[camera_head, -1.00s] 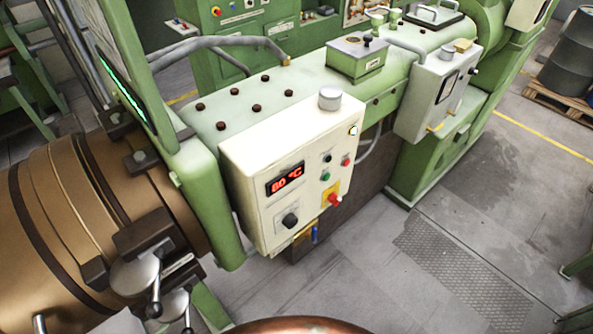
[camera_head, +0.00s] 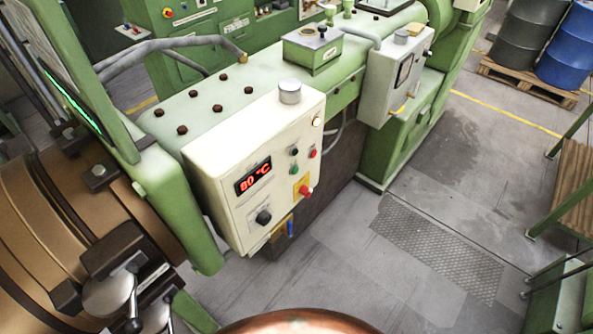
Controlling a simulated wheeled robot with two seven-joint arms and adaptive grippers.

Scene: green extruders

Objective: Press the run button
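A cream control box (camera_head: 262,170) is mounted on the side of the green extruder (camera_head: 180,219). Its front has a red display (camera_head: 253,178) reading 80 °C and a black knob (camera_head: 263,217) below. To the right are a small black button (camera_head: 294,152), a green button (camera_head: 294,169) and a small red button (camera_head: 313,153). A red switch (camera_head: 305,190) sits on a yellow plate. Labels are too small to read, so I cannot tell for certain which is the run button. Neither gripper is in view.
A second cream box (camera_head: 395,75) hangs farther along the machine. Brown clamps with round metal handles (camera_head: 108,295) are at lower left. Drums (camera_head: 568,48) stand on a pallet (camera_head: 530,82) at upper right. Open floor (camera_head: 400,215) lies right of the control box, with a wooden bench (camera_head: 575,190) at the right edge.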

